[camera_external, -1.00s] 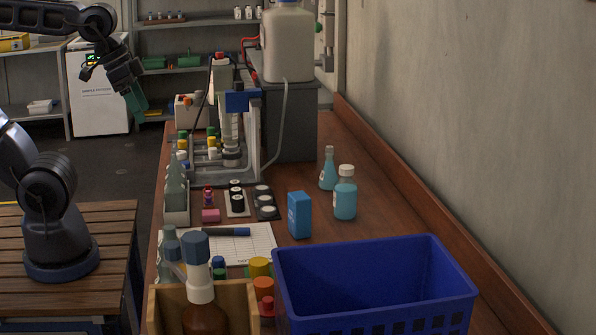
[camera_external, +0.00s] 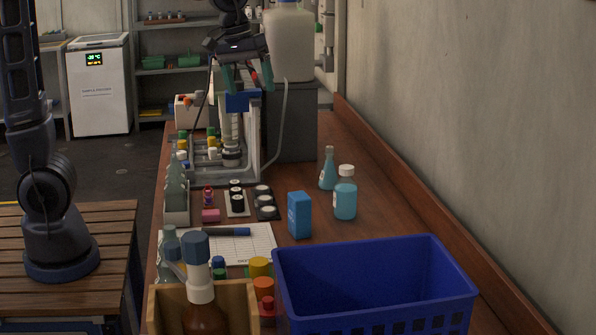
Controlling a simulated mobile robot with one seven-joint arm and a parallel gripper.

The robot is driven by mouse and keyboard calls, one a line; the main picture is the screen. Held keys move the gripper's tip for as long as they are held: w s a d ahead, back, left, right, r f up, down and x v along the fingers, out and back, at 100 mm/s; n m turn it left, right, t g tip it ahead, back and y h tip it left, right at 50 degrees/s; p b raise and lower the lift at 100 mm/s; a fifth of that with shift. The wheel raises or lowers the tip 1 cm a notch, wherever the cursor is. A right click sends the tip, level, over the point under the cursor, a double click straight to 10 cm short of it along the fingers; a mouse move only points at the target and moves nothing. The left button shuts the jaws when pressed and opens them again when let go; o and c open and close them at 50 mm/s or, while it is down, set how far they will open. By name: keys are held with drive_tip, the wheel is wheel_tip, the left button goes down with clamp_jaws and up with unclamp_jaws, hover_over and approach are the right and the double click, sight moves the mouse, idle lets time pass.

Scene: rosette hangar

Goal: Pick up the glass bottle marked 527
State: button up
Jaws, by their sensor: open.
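No 527 mark is readable on any bottle, so I cannot tell which one bears it. A blue-liquid flask (camera_external: 328,170) and a blue-liquid bottle with a white cap (camera_external: 346,196) stand upright side by side on the bench. Clear glass bottles (camera_external: 175,192) stand in a row at the bench's left edge. A brown bottle with a white neck and blue cap (camera_external: 199,290) stands in the front wooden box. My gripper (camera_external: 246,80) is open and empty, pointing down above the bench apparatus, well away from the blue bottles.
A blue basket (camera_external: 375,290) fills the front right of the bench. A blue carton (camera_external: 299,215) stands left of the blue-liquid bottle. The apparatus stand (camera_external: 250,130) and a large white jug (camera_external: 288,45) rise at the back. Bare bench (camera_external: 400,215) lies right of the bottles.

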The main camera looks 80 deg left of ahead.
drive_tip(key=w+a+f+n+g, duration=0.1)
drive_tip(key=w+a+f+n, duration=0.15)
drive_tip(key=w, duration=0.45)
drive_tip(key=w+a+f+n, duration=0.2)
drive_tip(key=w+f+n, duration=0.15)
drive_tip(key=w, duration=0.35)
drive_tip(key=n+g, duration=0.1)
drive_tip(key=n, duration=0.4)
approach(347, 179)
drive_tip(key=shift+w+a+r, duration=0.2)
drive_tip(key=shift+w+a, duration=0.1)
drive_tip(key=shift+a, duration=0.35)
drive_tip(key=shift+w+a+f+n, duration=0.15)
drive_tip(key=shift+f+n, duration=0.15)
drive_tip(key=shift+f, duration=5.3)
drive_tip(key=c, duration=1.8)
drive_tip(key=shift+r, duration=0.1)
